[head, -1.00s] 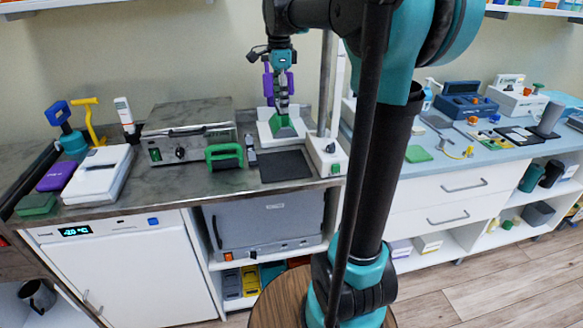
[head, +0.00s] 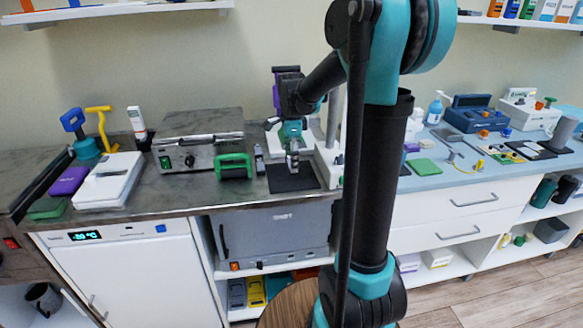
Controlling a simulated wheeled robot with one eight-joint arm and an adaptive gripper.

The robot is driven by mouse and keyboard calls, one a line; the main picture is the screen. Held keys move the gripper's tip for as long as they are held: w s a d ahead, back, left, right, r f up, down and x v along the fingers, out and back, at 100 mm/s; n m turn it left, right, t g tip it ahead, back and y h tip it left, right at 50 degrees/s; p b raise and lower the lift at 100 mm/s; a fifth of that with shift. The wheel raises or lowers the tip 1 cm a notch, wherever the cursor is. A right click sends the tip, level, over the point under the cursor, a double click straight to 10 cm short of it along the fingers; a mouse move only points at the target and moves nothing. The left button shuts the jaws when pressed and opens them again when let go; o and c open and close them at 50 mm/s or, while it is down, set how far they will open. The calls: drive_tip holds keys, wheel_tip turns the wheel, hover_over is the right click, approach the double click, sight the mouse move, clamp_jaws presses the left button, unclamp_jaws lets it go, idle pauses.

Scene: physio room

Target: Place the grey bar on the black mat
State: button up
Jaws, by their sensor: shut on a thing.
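My gripper (head: 292,151) points down over the black mat (head: 283,184) on the dark worktop, in the middle of the head view. It is shut on a small grey piece, which I take to be the grey bar (head: 292,163). The fingers hide much of the bar. Its lower end is over the far part of the mat, and I cannot tell whether it touches. The near part of the mat is bare.
A green-handled block (head: 234,166) and a small grey upright item (head: 259,160) stand left of the mat. A white stand (head: 327,160) with a post is close on the right. A metal-fronted box (head: 198,138) is further left.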

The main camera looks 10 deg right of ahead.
drive_tip(key=shift+f, duration=1.65)
drive_tip(key=o, duration=1.1)
drive_tip(key=shift+f, duration=0.15)
wheel_tip(320, 180, up, 12)
drive_tip(key=shift+s, duration=0.15)
drive_tip(key=s+d+f+n, duration=0.1)
drive_tip(key=s+f+n, duration=0.2)
drive_tip(key=s+f+n+t, duration=0.1)
drive_tip(key=s+f+n, duration=0.2)
drive_tip(key=s+f, duration=0.1)
drive_tip(key=s+d+f+n+t, duration=0.1)
drive_tip(key=s+f+n, duration=0.2)
drive_tip(key=s, duration=0.1)
drive_tip(key=shift+d+f+n, duration=0.15)
drive_tip(key=shift+d+n, duration=0.15)
drive_tip(key=shift+d, duration=0.05)
drive_tip(key=s+f+n, duration=0.2)
drive_tip(key=s+f, duration=0.1)
drive_tip(key=s+d+f+n+t, duration=0.1)
drive_tip(key=s+f+n, duration=0.1)
drive_tip(key=s+n, duration=0.1)
drive_tip(key=s+f+n+t, duration=0.1)
drive_tip(key=s+f+n, duration=0.2)
drive_tip(key=s, duration=0.1)
drive_tip(key=shift+s+d+f, duration=0.15)
drive_tip(key=shift+s+f, duration=0.15)
drive_tip(key=shift+s, duration=0.05)
